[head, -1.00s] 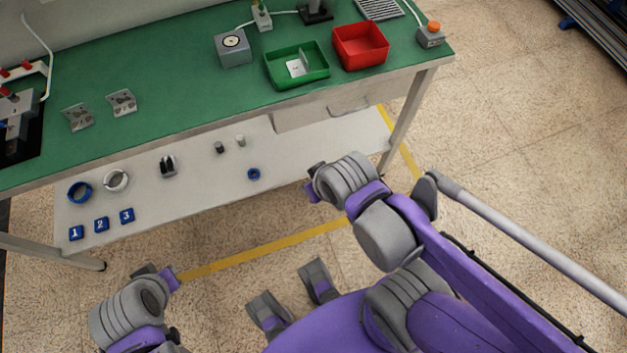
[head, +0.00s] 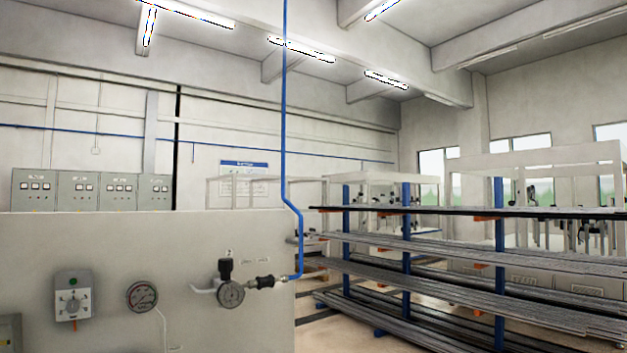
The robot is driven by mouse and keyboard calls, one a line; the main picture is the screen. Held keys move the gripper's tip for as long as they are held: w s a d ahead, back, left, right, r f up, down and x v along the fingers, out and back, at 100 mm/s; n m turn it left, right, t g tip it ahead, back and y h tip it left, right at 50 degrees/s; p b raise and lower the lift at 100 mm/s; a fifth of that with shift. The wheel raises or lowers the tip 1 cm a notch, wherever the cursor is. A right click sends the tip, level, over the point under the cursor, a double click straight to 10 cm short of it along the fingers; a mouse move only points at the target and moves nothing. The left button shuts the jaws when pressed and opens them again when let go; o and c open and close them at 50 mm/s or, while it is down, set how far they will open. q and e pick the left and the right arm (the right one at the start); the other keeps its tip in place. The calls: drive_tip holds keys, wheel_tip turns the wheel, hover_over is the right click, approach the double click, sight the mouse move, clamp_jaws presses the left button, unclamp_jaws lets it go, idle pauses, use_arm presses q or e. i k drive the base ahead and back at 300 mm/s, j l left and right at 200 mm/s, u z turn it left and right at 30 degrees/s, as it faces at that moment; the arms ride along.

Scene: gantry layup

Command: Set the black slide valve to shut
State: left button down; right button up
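A small black ribbed sleeve (head: 265,282) sits in line between a round gauge (head: 231,294) and the blue air pipe (head: 299,262) on the pale panel in the head view. It looks like the black slide valve. Its setting is too small to tell. The gauge has a black knob (head: 225,268) above it. Neither of my grippers is in view now.
The pale panel (head: 120,245) also bears a second gauge (head: 142,297) and a grey switch box (head: 72,296). A rack of long dark bars (head: 450,263) stands to the right. Grey cabinets (head: 90,190) stand behind the panel.

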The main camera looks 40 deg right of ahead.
sight(268, 281)
drive_tip(key=z, duration=1.3)
